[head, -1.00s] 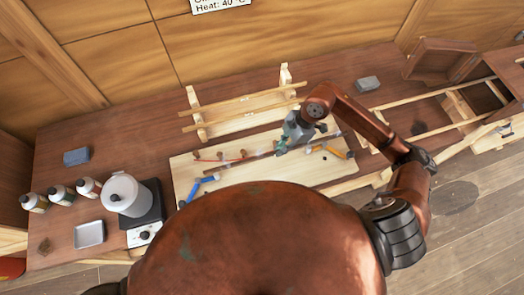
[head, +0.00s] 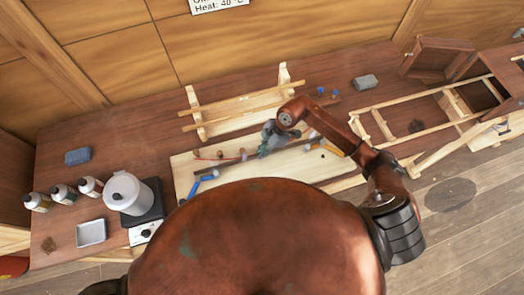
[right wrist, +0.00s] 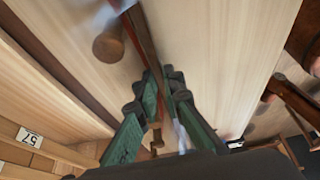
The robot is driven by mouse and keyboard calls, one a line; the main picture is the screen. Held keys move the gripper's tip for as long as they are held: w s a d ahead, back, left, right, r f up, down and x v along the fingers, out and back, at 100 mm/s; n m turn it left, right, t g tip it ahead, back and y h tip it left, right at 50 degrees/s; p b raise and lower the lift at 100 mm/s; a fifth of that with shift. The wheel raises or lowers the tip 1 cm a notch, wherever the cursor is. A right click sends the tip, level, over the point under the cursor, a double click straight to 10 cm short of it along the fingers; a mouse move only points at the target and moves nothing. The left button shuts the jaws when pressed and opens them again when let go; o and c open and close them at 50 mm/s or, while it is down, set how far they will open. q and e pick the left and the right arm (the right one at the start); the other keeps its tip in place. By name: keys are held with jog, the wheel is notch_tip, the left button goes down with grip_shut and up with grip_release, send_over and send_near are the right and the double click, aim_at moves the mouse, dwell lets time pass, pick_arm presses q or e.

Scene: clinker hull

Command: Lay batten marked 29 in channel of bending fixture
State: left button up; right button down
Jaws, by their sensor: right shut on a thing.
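The bending fixture (head: 182,168) is a pale board with pegs, a blue clamp (head: 203,183) at its left and a yellow-orange one (head: 332,149) at its right. A thin dark brown batten (head: 230,164) lies lengthwise along or just over the board; whether it is down in the channel I cannot tell. My right gripper (head: 266,148) is shut on it near its middle. In the right wrist view the green fingers (right wrist: 164,100) close on a reddish-brown strip (right wrist: 143,42) beside a round wooden peg (right wrist: 108,46). No number is readable on it. My left gripper is out of view.
A rack (head: 201,120) with light battens stands behind the fixture; a tag reading 57 (right wrist: 29,137) shows in the right wrist view. A white pot (head: 128,192) on a hotplate, several bottles and a metal tray (head: 91,232) stand left. A grey block (head: 366,82) lies back right.

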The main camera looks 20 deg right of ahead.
jog(key=shift+f, duration=0.1)
jog(key=c, duration=2.5)
grip_release()
jog(key=shift+f, duration=0.1)
jog(key=o, duration=0.5)
jog(key=shift+c, duration=0.2)
jog(key=b+v, duration=0.1)
jog(key=v, duration=1.1)
